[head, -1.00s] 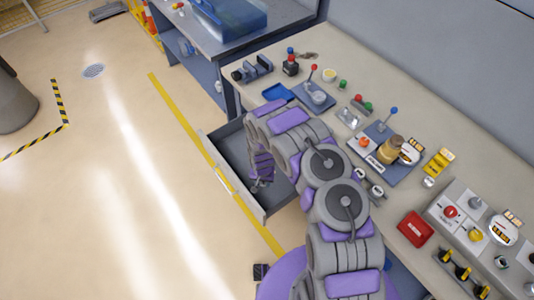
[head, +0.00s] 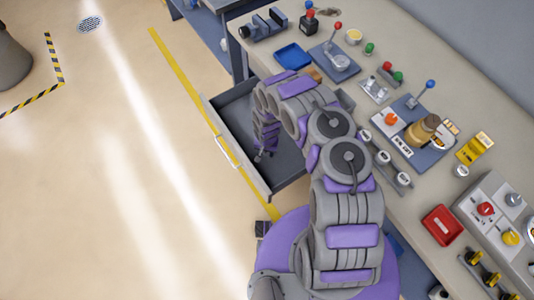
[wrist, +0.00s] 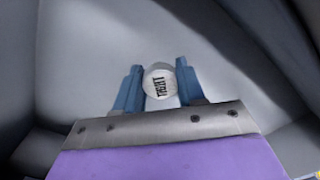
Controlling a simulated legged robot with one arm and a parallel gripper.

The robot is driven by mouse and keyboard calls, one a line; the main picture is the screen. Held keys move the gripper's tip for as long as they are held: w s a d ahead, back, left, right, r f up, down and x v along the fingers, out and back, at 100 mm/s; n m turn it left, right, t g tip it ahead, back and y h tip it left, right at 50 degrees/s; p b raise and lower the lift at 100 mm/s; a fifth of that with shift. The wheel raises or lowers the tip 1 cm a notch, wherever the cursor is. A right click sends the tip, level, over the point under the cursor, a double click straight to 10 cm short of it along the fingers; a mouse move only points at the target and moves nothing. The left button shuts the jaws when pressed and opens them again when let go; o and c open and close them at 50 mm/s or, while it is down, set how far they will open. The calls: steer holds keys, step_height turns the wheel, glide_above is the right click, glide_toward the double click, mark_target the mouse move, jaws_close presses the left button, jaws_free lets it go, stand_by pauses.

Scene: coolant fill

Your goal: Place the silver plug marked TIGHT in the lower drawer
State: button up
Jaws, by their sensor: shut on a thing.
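The silver plug (wrist: 160,82) is between the two blue fingers of my gripper (wrist: 158,88) in the wrist view, its round marked face turned to the camera; the lettering looks like TIGHT. My gripper is shut on it. In the head view, my gripper (head: 264,153) hangs down inside the open drawer (head: 241,177) below the bench top; the plug is too small or hidden to make out there. The drawer's grey interior surrounds the fingers in the wrist view. I cannot tell whether the plug touches the drawer floor.
Open floor with a yellow line lies left of the drawer.

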mark_target(267, 155)
steer(key=shift+w+d+f+b, duration=0.15)
steer(key=shift+f+b, duration=0.7)
steer(key=shift+f, duration=1.1)
steer(key=o, duration=0.8)
steer(key=shift+o, duration=0.2)
step_height(267, 155, up, 12)
steer(key=p, duration=0.6)
steer(key=shift+p, duration=0.3)
